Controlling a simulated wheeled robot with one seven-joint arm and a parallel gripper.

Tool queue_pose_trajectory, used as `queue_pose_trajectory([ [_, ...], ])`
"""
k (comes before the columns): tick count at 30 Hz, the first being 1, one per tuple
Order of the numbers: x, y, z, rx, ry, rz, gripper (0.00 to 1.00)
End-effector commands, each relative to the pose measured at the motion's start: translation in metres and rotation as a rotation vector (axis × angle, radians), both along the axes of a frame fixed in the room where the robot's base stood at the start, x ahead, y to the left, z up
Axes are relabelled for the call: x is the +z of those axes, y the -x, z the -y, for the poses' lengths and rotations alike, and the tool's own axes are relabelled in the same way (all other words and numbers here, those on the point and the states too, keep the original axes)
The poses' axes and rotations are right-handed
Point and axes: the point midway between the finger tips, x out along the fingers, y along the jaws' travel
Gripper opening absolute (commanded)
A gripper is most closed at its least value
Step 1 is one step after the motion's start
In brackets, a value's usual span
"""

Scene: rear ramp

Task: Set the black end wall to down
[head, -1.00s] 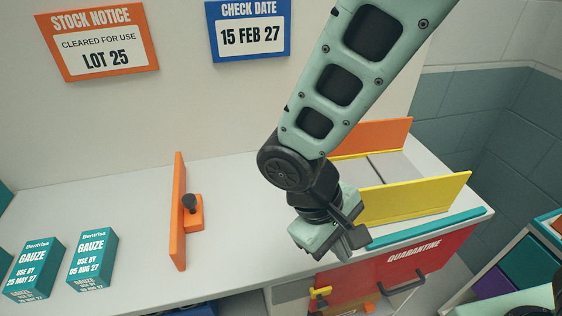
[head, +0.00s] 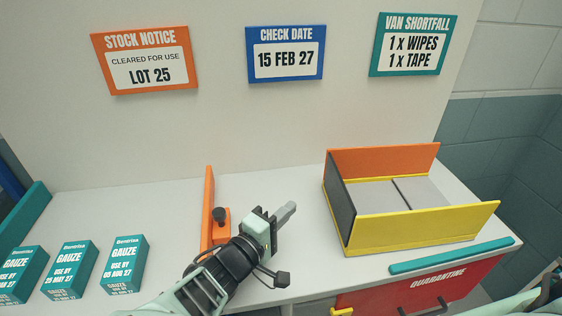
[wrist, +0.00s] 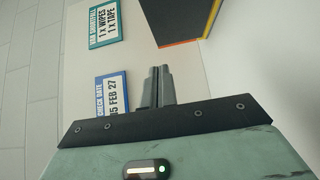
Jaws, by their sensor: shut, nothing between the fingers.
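The black end wall (head: 340,199) stands upright at the left end of a tray with an orange back wall (head: 384,160) and a yellow front wall (head: 424,223). In the wrist view the black end wall (wrist: 178,18) shows at the top, edged in orange and yellow. My gripper (head: 290,208) is shut and empty, left of the black wall and apart from it, above the counter. In the wrist view its fingers (wrist: 160,84) lie together, pointing toward the signs and the tray.
An orange upright divider (head: 208,205) with a black knob (head: 219,214) stands just left of my gripper. Several teal gauze boxes (head: 71,270) stand at the left. A teal bar (head: 450,256) lies along the front edge above the red quarantine drawer (head: 430,285). The counter (head: 306,245) between gripper and tray is clear.

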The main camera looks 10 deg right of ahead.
Motion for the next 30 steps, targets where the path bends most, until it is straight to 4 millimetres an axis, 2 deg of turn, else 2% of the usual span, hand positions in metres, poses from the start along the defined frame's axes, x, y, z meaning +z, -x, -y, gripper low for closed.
queue_pose_trajectory([
  [15,-0.001,-0.061,0.076,-0.008,0.000,-0.006,0.00],
  [22,0.000,-0.057,0.105,-0.005,-0.001,-0.007,0.00],
  [30,-0.001,-0.056,0.112,-0.005,-0.002,-0.007,0.00],
])
